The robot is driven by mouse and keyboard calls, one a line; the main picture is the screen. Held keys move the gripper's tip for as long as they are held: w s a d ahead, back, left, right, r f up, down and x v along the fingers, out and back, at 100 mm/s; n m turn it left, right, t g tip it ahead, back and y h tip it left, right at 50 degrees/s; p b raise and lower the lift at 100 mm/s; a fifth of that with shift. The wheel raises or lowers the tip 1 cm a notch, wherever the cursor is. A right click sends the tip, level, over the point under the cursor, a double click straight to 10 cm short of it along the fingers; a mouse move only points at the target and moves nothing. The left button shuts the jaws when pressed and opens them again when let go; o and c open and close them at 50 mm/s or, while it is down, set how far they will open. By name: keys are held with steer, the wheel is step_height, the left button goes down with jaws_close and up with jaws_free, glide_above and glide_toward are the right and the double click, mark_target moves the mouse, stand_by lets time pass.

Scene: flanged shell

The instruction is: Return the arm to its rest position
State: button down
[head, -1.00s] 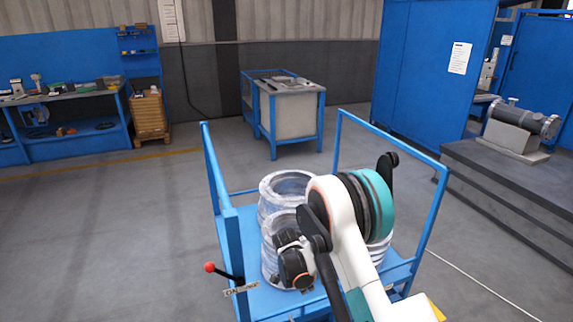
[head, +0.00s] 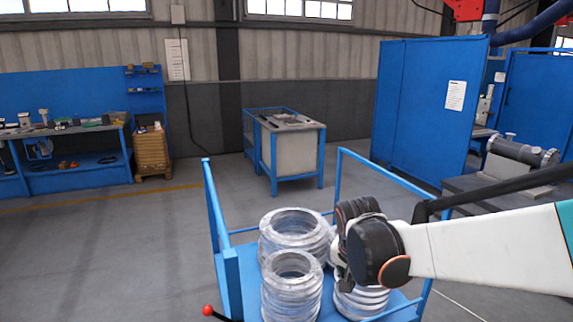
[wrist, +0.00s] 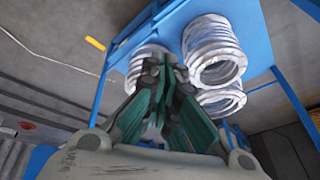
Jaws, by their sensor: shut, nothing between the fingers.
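My arm reaches in from the right edge of the head view, white with a dark wrist joint, in front of the blue cart. My gripper (wrist: 165,75) shows in the wrist view with its green and grey fingers together and nothing between them. In the head view its fingers are mostly hidden behind the wrist joint. Behind the fingers in the wrist view are silvery ringed parts (wrist: 212,45) on the blue cart. In the head view the ringed parts (head: 292,290) stand in stacks on the cart, and the right one is partly covered by my wrist.
The blue cart (head: 228,270) has upright rails and a red-knobbed lever (head: 208,310). A blue-framed grey cabinet (head: 290,160) stands behind it. A workbench (head: 70,130) is at the left. A flanged shell (head: 522,150) lies on a dark platform at the right. Floor left of the cart is free.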

steer(key=s+d+r+n+t, duration=0.1)
steer(key=s+d+r+n, duration=0.1)
steer(key=s, duration=0.8)
steer(key=s+d+r+n+t+y, duration=0.1)
steer(key=s+r+n, duration=0.3)
steer(key=s, duration=0.7)
steer(key=shift+s+d+n+t, duration=0.2)
steer(key=shift+d+n+t, duration=0.2)
steer(key=shift+d+t, duration=0.4)
steer(key=shift+d+r, duration=0.1)
